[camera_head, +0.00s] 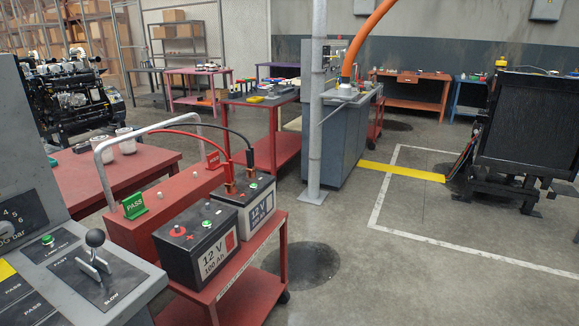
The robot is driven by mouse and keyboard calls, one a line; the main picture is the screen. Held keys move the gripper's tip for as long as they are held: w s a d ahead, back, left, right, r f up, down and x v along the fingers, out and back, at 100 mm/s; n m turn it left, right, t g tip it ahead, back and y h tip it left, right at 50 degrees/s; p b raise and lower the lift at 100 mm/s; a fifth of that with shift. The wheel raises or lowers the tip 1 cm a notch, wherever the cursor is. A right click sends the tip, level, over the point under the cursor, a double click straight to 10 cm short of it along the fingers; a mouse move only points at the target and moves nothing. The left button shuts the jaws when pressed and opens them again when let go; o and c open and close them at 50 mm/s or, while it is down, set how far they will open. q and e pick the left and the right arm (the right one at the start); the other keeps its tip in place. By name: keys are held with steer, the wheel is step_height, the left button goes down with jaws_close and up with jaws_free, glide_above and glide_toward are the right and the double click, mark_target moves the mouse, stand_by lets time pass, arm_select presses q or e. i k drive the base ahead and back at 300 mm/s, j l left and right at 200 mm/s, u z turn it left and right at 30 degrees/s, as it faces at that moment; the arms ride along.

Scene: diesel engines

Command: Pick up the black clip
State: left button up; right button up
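The black clip (250,159) is at the end of a black cable (226,127). It stands upright over the rear battery (244,198) on the red cart, with a copper-coloured lower part at the battery's top. A red clip (228,173) at the end of a red cable (190,132) stands just left of it on the same battery. Whether the jaws grip the terminals is too small to tell. Neither of my grippers shows in this view.
A front battery (196,244) sits beside the rear one on the red cart (246,272). A grey control panel (88,268) with a lever fills the lower left. A grey post (318,110) rises behind the cart. Open floor (400,270) lies to the right.

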mark_target(251, 169)
steer(key=i+l+z, duration=0.1)
steer(key=i+z, duration=0.6)
steer(key=i, duration=0.2)
steer(key=i+z, duration=0.15)
steer(key=i, duration=1.3)
steer(key=i+u, duration=0.25)
steer(key=i, duration=0.45)
steer(key=i+l+u, duration=0.3)
steer(key=i, duration=0.35)
steer(key=i+j+u, duration=0.15)
steer(key=i+u, duration=0.15)
steer(key=u, duration=0.15)
steer(key=i+u, duration=0.25)
steer(key=u, duration=0.15)
steer(key=i+u, duration=0.3)
steer(key=u, duration=0.15)
